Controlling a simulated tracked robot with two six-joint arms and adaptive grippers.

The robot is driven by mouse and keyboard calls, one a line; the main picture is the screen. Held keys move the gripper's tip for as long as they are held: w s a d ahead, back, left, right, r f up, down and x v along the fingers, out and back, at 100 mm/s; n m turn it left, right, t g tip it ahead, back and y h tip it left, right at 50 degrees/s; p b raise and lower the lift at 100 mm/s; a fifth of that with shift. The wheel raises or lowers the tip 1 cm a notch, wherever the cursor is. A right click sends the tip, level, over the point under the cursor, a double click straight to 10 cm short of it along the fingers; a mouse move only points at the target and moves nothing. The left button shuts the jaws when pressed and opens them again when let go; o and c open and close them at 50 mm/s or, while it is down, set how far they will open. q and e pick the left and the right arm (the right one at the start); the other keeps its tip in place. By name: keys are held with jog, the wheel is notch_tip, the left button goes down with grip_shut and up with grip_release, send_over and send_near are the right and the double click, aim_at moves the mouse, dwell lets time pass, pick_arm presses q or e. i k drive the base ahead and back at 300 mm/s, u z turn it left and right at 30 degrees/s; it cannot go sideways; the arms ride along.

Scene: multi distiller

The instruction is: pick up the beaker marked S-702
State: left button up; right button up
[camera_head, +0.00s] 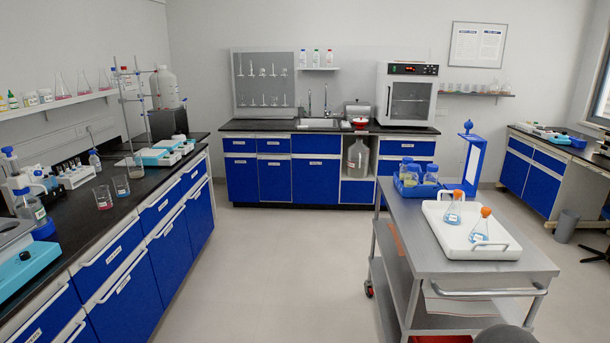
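Two small glass beakers stand on the black top of the left bench, near its front edge. One beaker (103,198) holds a little reddish liquid. The other beaker (121,186), just behind and to the right, holds bluish liquid. Further back, a glass vessel (134,167) with greyish contents stands by a metal stand. The markings are too small to read, so I cannot tell which is S-702.
The left bench (78,237) also carries bottles, a tube rack (75,176) and instruments. A steel cart (408,215) on the right holds a white tray (433,213) with two orange-capped flasks. The floor (265,265) between bench and cart is clear.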

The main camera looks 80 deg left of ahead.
aim_at(102, 193)
jog(key=u, duration=0.4)
jog(key=k, duration=0.9)
jog(key=u, duration=0.95)
jog(key=i, duration=0.75)
jog(key=u, duration=1.2)
jog(key=i, duration=1.1)
jog(key=u, duration=1.15)
jog(key=i, duration=0.65)
jog(key=u, duration=0.45)
jog(key=k, duration=0.9)
jog(key=u, duration=0.25)
jog(key=i, duration=0.85)
jog(key=z, duration=0.25)
